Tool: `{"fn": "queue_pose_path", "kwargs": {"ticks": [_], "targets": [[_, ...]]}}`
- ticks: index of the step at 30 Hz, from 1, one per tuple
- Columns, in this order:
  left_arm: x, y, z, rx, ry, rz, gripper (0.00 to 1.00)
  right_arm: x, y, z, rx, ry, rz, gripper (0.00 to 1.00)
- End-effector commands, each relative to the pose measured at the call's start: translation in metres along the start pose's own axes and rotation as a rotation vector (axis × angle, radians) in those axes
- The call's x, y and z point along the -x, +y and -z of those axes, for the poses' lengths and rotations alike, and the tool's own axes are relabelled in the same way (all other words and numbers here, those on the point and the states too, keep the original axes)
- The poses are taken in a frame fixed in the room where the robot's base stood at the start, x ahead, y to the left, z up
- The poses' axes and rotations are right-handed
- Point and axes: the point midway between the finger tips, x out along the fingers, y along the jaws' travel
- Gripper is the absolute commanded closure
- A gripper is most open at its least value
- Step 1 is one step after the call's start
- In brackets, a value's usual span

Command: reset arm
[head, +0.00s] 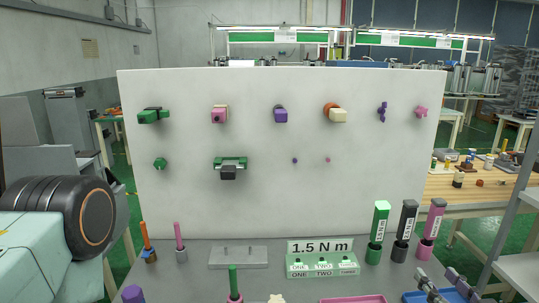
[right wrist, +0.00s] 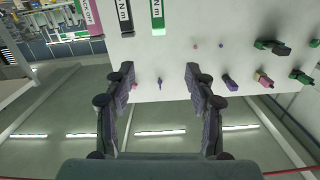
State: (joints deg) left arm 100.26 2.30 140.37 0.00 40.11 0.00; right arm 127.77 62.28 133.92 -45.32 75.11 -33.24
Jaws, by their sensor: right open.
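My right gripper (head: 444,285) is at the bottom right of the head view, in front of the table's right part. Its two fingers are apart with nothing between them, as the right wrist view (right wrist: 160,78) also shows. My left gripper is out of view; a teal and black part of my own body is at the left edge. The white panel (head: 260,205) stands upright behind the table, with several coloured pieces on its face. In the right wrist view the panel (right wrist: 215,22) appears upside down, beyond the open fingers.
Green (head: 379,225), black (head: 405,225) and pink (head: 432,225) handled tools stand upright at the table's right. A "1.5 N m" block (head: 320,247) and a grey plate (head: 238,257) are near the panel. A blue tray (head: 417,297) lies by the right gripper. Grey shelving stands at far right.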

Motion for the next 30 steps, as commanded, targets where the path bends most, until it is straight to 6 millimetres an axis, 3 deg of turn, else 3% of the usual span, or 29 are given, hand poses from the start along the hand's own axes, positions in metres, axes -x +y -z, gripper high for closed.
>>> {"fn": "queue_pose_path", "kwargs": {"ticks": [8,14,20,24,30], "targets": [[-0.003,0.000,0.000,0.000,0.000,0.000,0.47,0.009,-0.015,-0.068,-0.235,-0.318,-0.017,0.45],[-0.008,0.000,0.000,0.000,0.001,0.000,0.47,0.034,-0.034,-0.123,-0.313,-0.558,-0.038,0.45],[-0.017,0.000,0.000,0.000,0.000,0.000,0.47,0.086,-0.055,-0.194,-0.341,-0.872,-0.094,0.45],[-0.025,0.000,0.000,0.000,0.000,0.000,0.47,0.137,-0.066,-0.241,-0.309,-1.099,-0.155,0.45],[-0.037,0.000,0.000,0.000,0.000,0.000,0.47,0.210,-0.074,-0.290,-0.175,-1.353,-0.204,0.45]]}}
